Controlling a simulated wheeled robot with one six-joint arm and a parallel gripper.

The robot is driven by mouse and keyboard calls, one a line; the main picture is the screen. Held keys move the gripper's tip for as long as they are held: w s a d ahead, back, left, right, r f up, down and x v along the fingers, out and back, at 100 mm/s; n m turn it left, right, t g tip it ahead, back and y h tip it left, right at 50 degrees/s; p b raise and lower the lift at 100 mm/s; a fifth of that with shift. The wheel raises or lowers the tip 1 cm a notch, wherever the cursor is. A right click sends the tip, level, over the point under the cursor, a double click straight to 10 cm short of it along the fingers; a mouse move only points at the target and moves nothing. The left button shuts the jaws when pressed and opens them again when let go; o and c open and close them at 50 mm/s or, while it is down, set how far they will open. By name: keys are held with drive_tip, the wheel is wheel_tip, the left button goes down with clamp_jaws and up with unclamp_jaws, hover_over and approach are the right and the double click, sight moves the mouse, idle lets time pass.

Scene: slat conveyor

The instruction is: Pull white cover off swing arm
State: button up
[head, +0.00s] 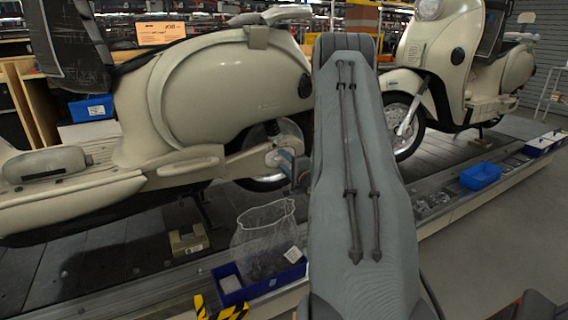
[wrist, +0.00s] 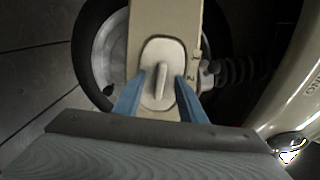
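The white cover (wrist: 152,62) is a rounded plate with a raised upright tab in its middle. It sits on the beige swing arm (wrist: 166,20), in front of the scooter's rear wheel (wrist: 103,58). In the head view the swing arm (head: 248,161) runs back below the scooter body, and my gripper hides the cover. My gripper (wrist: 159,80) is open, with its blue fingers on either side of the cover's tab and a gap to it on both sides. In the head view the gripper (head: 293,167) shows only partly beside my arm, at the swing arm's end.
A spring damper (wrist: 238,70) and the beige body lie right of the cover. A mesh bag (head: 264,236) in a blue tray (head: 237,287) stands on the conveyor's near edge. Another scooter (head: 440,70) and a blue bin (head: 481,176) are at the right.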

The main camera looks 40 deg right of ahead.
drive_tip(key=shift+d+r, duration=0.1)
drive_tip(key=shift+r, duration=0.15)
drive_tip(key=shift+s, duration=0.2)
drive_tip(key=p+v, duration=0.1)
drive_tip(key=v, duration=0.6)
drive_tip(key=shift+s+a+f, duration=0.2)
